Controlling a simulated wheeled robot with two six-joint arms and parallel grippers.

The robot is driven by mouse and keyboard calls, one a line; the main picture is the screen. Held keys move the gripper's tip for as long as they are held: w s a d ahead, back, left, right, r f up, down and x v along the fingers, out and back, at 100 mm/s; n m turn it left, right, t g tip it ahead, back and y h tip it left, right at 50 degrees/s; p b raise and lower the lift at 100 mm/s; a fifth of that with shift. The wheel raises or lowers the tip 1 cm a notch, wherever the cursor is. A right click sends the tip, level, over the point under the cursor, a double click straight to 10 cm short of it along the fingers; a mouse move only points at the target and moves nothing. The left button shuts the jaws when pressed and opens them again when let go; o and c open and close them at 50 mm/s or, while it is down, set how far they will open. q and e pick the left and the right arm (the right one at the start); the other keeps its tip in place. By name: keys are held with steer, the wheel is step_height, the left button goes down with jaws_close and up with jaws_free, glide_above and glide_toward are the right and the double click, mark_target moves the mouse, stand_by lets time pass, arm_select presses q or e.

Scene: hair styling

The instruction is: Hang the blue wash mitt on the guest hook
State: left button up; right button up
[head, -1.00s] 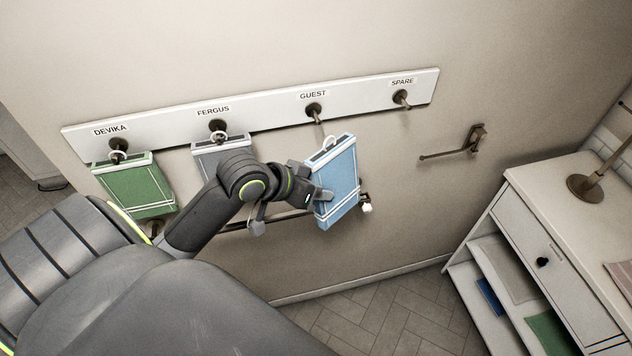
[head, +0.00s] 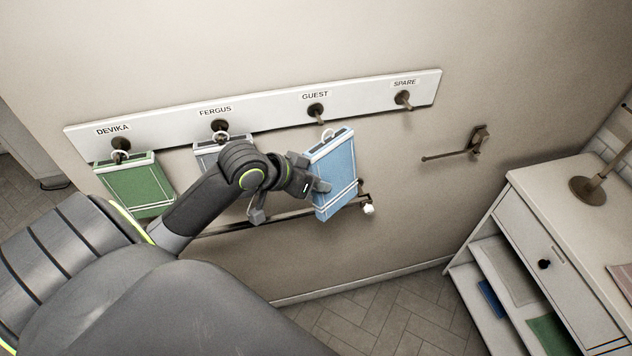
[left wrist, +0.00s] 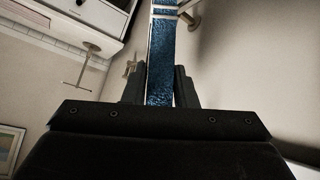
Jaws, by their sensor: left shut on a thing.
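The blue wash mitt (head: 334,172) is held by my left gripper (head: 322,186), which is shut on its left side. The mitt is slightly tilted, with its white loop (head: 327,134) at the top. The loop is just below the guest hook (head: 316,110) in the head view; I cannot tell the depth gap between them. In the left wrist view the mitt (left wrist: 160,65) shows as a narrow blue edge between the fingers (left wrist: 160,88). My right gripper is not in view.
A green mitt (head: 136,186) hangs on the Devika hook (head: 121,144) and a grey mitt (head: 205,157) on the Fergus hook (head: 220,126), partly behind my arm. The spare hook (head: 403,98) is empty. A wall bar (head: 450,155) and a white cabinet (head: 530,210) stand to the right.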

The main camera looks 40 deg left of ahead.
arm_select(q)
steer(key=shift+w+a, duration=0.9)
steer(key=shift+a, duration=0.15)
steer(key=shift+w+a, duration=0.85)
steer(key=shift+a, duration=0.2)
steer(key=shift+w+a+f, duration=0.15)
steer(key=shift+a+f, duration=0.05)
steer(key=shift+a, duration=0.05)
steer(key=shift+w+a, duration=0.2)
steer(key=shift+f, duration=0.35)
steer(key=o, duration=1.1)
steer(key=shift+w+a+f, duration=0.1)
